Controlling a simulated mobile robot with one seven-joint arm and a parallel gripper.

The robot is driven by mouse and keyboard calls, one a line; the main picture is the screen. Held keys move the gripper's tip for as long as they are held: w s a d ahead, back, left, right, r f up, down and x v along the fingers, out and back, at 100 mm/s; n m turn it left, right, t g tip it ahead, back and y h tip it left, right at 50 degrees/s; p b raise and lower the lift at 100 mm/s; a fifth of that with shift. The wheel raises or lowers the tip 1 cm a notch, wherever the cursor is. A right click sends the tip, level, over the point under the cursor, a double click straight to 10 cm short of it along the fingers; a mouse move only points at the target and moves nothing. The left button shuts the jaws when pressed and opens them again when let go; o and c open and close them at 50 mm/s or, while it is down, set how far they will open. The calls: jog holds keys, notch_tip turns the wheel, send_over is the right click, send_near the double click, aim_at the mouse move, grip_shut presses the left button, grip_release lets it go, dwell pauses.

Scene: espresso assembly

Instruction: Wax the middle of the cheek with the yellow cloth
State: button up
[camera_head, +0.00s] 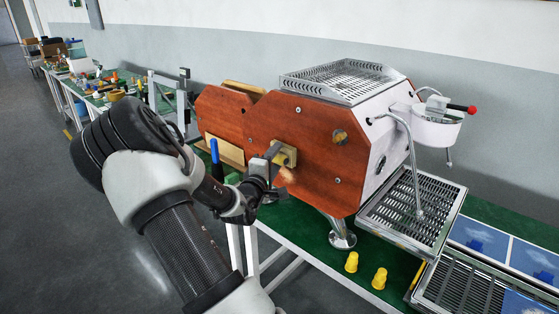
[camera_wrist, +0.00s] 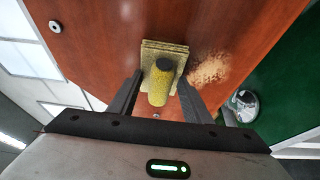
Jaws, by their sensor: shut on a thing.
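The cheek (camera_head: 315,130) is the reddish-brown wooden side panel of the espresso machine; it fills much of the wrist view (camera_wrist: 110,45). My gripper (camera_head: 268,163) is at the cheek's lower middle, its fingers on either side of the yellow cloth's handle (camera_wrist: 159,88). The yellow cloth (camera_head: 287,156) is a square yellow pad, also seen in the wrist view (camera_wrist: 176,50), lying against or very close to the wood; exact contact is hard to tell. A pale, speckled patch (camera_wrist: 210,70) marks the wood right beside the pad.
The machine stands on metal feet (camera_head: 341,232) on a green table (camera_head: 320,248). Two yellow cups (camera_head: 351,262) stand near its front edge. A drip tray (camera_head: 420,208) and blue panels (camera_head: 480,237) lie to the right. Another bench with several parts (camera_head: 105,88) is at the back left.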

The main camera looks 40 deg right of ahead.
jog(key=shift+w, duration=0.75)
jog(key=shift+w, duration=0.15)
jog(key=w, duration=0.2)
jog(key=shift+w+a, duration=0.15)
jog(key=shift+w, duration=0.2)
jog(key=shift+s, duration=0.1)
jog(key=shift+s, duration=1.4)
jog(key=shift+s+d, duration=0.15)
jog(key=shift+s, duration=0.6)
jog(key=shift+s+d, duration=0.1)
jog(key=shift+s, duration=0.65)
jog(key=shift+s, duration=0.1)
